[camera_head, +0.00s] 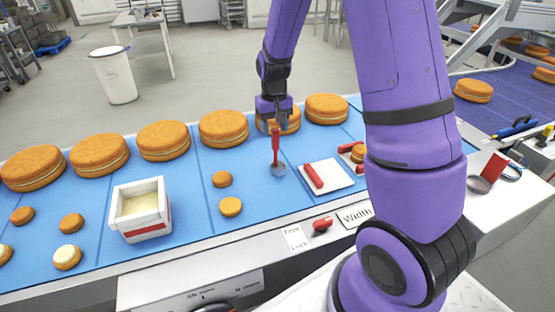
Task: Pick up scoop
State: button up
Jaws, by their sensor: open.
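The scoop (276,148) has a red handle pointing up and a grey round end low against the blue belt. My gripper (275,124) is purple with grey fingers and hangs just above the scoop, pointing down. Its jaws are open, and the top of the red handle is at or just below the fingertips. I cannot tell whether the handle is between the fingers or touching them.
Large filled rounds (223,128) line the belt's far side, one behind my gripper. Small rounds (231,206) and a white container (142,208) with cream filling are left of the scoop. A white board (340,176) with a red-handled tool (313,176) lies right.

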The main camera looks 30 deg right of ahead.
aim_at(277, 131)
jog(key=f, duration=0.4)
jog(key=shift+s+d, duration=0.1)
jog(key=shift+d, duration=0.25)
jog(key=shift+f, duration=0.6)
jog(key=shift+c, duration=0.5)
grip_shut()
